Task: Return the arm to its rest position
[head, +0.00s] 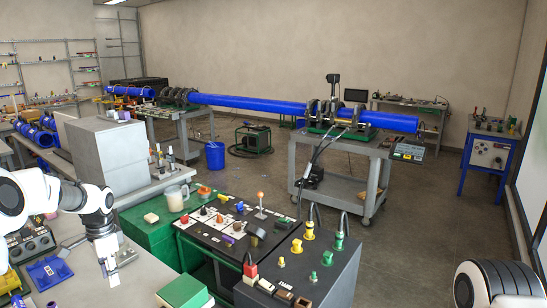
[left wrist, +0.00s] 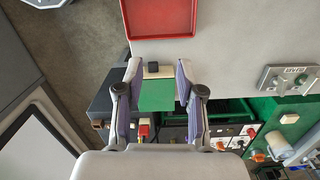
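My left arm comes in from the left in the head view. Its gripper (head: 110,268) points down over the grey worktop at the lower left. In the left wrist view the two fingers of my left gripper (left wrist: 160,72) stand apart, with nothing held between them. A green block (left wrist: 157,95) shows between the fingers, lying below them; a green block (head: 184,292) also shows at the bottom of the head view. My right gripper is not in view; a white and black part of mine shows at the lower right.
A control console (head: 290,275) with knobs and levers stands right of the left gripper. A blue tray (head: 50,271) lies left of it. A red tray (left wrist: 160,33) lies on the worktop. A cart (head: 335,165) bears a long blue pipe (head: 250,103). The floor between is mostly open.

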